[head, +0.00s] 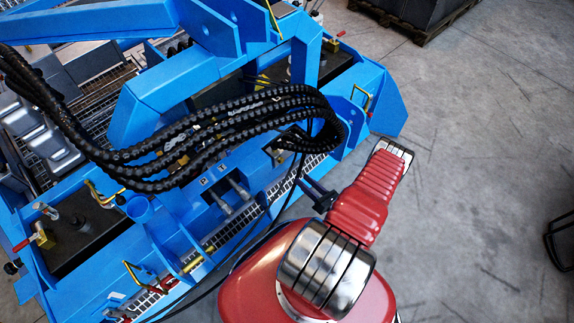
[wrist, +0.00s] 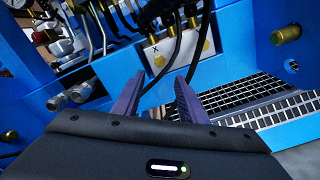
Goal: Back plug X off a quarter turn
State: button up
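Plug X (wrist: 159,61) is a small brass-coloured plug on a pale plate (wrist: 150,88) in the wrist view, just below a black letter X. My gripper (wrist: 160,77) is open, its two dark purple fingers pointing at the plate. The plug shows just above and between the fingertips, with nothing between the fingers. I cannot tell how far the tips are from it. A second brass plug (wrist: 207,47) sits to the right on the same plate. In the head view, a small dark part beside the red arm looks like my gripper (head: 310,186); plug X cannot be made out there.
Black hoses (wrist: 176,40) hang in front of the plate between the two plugs. Metal couplings (wrist: 72,97) stick out at left, and a brass fitting (wrist: 285,35) at upper right. A grating (wrist: 255,95) lies right of the fingers. Thick black hoses (head: 210,135) arch over the blue machine (head: 150,100).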

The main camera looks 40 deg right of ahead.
aim_at(283, 161)
jog(key=w, duration=1.1)
jog(key=shift+w+a, duration=0.15)
jog(key=shift+w, duration=0.15)
grip_shut()
